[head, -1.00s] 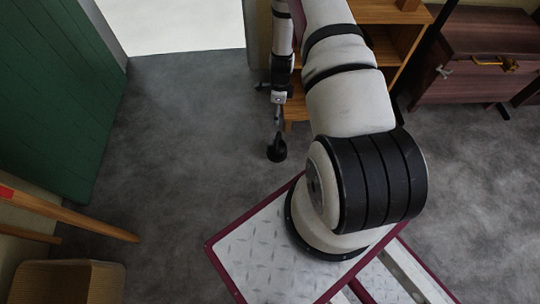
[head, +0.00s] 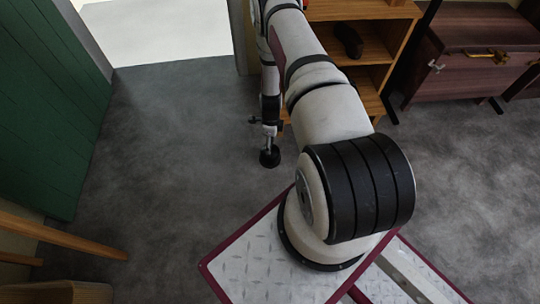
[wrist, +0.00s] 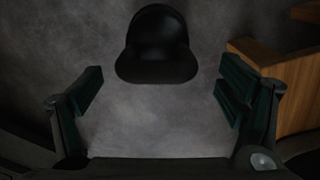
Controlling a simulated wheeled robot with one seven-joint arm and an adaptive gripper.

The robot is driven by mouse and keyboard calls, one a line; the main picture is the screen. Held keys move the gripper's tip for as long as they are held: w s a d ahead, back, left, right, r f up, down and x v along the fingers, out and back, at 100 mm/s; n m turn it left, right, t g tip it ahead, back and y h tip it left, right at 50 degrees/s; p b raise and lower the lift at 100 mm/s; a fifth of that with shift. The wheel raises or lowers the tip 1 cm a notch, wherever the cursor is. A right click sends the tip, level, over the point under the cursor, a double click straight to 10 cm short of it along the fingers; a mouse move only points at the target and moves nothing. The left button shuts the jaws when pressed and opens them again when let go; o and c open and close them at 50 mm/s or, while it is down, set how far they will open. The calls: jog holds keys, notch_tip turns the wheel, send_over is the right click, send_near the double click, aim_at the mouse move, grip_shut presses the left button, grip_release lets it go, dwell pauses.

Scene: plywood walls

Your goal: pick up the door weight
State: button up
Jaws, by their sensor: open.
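The door weight (head: 270,157) is a small black weight with a rounded, narrower top and a wide base. It stands on the grey floor below the end of my arm in the head view. In the wrist view the door weight (wrist: 157,62) is at the top middle, just beyond the gap between the fingers and apart from both. My gripper (wrist: 161,88) is open and empty, with one dark green finger at each side. In the head view my gripper (head: 269,133) is small and close to the weight; the exact gap is hard to tell.
A wooden shelf (head: 370,78) holding a dark object (head: 348,41) stands right of the weight; its corner (wrist: 285,85) shows in the wrist view. A dark red-brown cabinet (head: 470,70) is at the right. A green door (head: 55,110) is at the left. The floor between is clear.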

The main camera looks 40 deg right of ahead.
aim_at(272, 161)
jog(key=shift+a+f+b, duration=0.2)
jog(key=shift+f+b, duration=1.05)
jog(key=shift+f, duration=1.1)
jog(key=shift+c, duration=0.3)
jog(key=shift+r, duration=0.1)
jog(key=c, duration=2)
